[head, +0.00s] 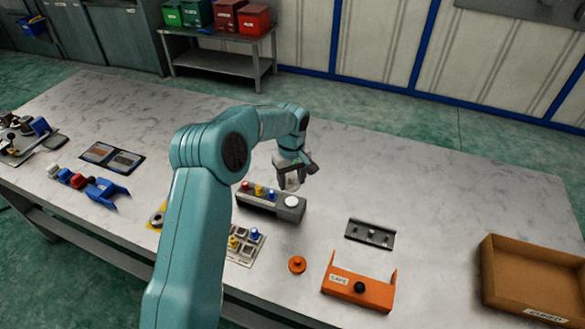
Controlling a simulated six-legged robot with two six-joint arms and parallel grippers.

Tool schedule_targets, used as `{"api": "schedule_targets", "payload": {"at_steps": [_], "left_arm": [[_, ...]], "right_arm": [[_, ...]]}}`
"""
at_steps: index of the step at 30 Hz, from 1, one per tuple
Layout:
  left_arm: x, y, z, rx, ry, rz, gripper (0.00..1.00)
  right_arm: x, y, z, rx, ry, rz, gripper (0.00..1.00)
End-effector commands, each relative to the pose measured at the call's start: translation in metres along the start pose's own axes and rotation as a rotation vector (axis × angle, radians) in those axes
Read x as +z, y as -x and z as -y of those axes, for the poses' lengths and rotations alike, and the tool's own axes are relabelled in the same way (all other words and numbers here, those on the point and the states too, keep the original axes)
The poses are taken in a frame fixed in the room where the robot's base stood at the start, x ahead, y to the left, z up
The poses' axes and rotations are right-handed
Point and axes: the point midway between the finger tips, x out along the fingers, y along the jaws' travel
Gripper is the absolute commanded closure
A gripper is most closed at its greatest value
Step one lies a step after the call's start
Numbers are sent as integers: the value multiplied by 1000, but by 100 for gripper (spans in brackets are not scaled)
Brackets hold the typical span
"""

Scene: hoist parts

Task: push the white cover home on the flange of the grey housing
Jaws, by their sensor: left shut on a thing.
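My left gripper (291,178) points down over the middle of the table. It is shut on a small pale piece that looks like the white cover, mostly hidden by the fingers. A grey box (263,205) lies just in front of the gripper in the picture. It carries red, yellow and blue buttons and a white round piece (292,201) at its right end. I cannot tell whether this box is the grey housing, or whether the held piece touches anything below it. No flange can be made out. My right gripper is not in view.
An orange bracket (340,288), an orange knob (297,265) and a dark grey bracket (356,231) lie at the front right. A cardboard tray (505,290) stands at the right edge. Blue parts (103,190) lie left. The table behind the gripper is clear.

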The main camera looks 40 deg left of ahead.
Motion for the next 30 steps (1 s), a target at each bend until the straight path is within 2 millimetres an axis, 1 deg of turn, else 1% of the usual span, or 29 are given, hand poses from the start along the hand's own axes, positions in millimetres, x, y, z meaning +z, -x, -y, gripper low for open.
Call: {"api": "schedule_targets", "payload": {"at_steps": [8, 16, 18, 21, 25, 30], "left_arm": [[0, -19, 0, -1, 0, 1, 73], [0, -48, 0, -2, 1, 2, 73], [0, -57, 0, -1, 1, 1, 73], [0, -65, 0, 0, 1, 1, 73], [0, -70, 0, 0, 1, 1, 73], [0, -69, 0, 0, 1, 1, 73]], "right_arm": [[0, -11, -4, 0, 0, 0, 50], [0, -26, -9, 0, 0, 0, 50], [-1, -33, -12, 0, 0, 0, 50], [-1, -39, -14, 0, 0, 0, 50], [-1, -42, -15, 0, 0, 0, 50], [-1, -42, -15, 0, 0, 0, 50]]}}
